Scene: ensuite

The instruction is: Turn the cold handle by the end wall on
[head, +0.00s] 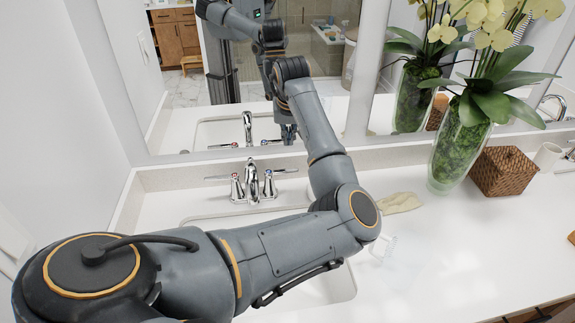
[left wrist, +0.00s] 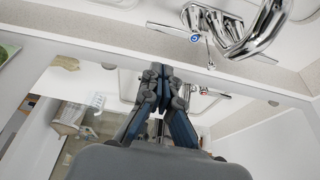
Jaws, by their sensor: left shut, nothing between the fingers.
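The chrome faucet (head: 252,178) stands behind the sink nearest the wall on the left. Its blue-marked cold handle (head: 269,184) is on the right of the spout, with its lever pointing right. In the left wrist view the cold handle (left wrist: 196,36) shows its blue mark near the top. In the left wrist view my left gripper (left wrist: 157,72) is shut and empty, apart from the lever in the picture. My right gripper is out of view.
The red-marked handle (head: 236,187) is left of the spout. The mirror (head: 180,90) reflects my arm and the faucet. A tan cloth (head: 400,203), a glass vase (head: 457,150) with orchids and a wicker box (head: 503,171) stand or lie on the counter to the right.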

